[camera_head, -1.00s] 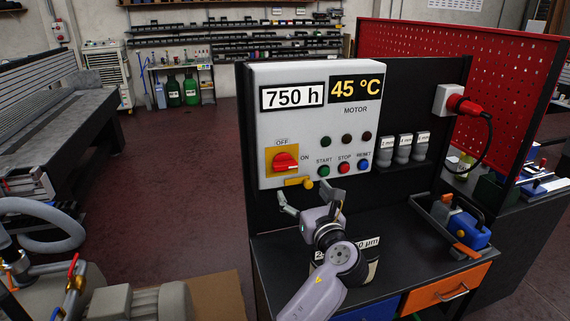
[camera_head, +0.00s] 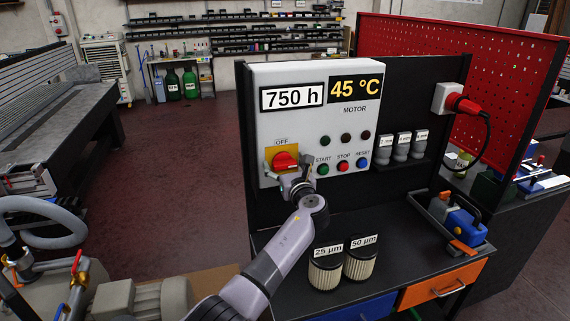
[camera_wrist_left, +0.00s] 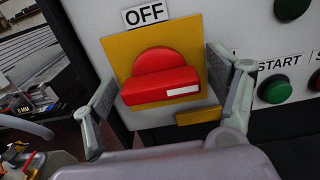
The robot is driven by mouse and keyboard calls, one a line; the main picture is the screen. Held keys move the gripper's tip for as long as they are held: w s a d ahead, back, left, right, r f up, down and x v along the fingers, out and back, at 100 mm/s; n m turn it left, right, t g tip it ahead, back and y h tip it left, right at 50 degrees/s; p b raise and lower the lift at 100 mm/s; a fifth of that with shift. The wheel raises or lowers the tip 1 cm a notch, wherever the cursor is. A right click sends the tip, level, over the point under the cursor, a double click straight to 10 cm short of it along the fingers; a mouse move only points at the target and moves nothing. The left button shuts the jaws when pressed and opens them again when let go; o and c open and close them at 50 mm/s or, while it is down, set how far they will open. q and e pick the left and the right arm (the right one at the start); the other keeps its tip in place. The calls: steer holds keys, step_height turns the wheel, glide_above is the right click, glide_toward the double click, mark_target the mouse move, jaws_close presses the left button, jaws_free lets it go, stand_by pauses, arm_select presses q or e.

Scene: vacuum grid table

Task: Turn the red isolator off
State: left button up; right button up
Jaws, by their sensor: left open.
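The red isolator (camera_head: 284,160) is a rotary knob on a yellow plate on the white control box (camera_head: 292,125). An OFF label sits above the plate and ON is to its right. In the left wrist view the red knob (camera_wrist_left: 160,82) has its handle bar lying nearly level, with a white mark at its right end. My left gripper (camera_head: 287,173) is open in front of the knob. In the left wrist view its fingers (camera_wrist_left: 160,110) stand on either side of the knob, and I see no clear grip on it. My right gripper is not in view.
A yellow tab (camera_wrist_left: 198,115) sits just below the plate. The green START button (camera_head: 323,169), red STOP button (camera_head: 343,167) and blue RESET button (camera_head: 363,163) are close to the right. Two filters (camera_head: 325,272) stand on the bench below.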

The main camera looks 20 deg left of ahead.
arm_select(q)
steer(key=shift+c, duration=1.4)
steer(key=c, duration=0.9)
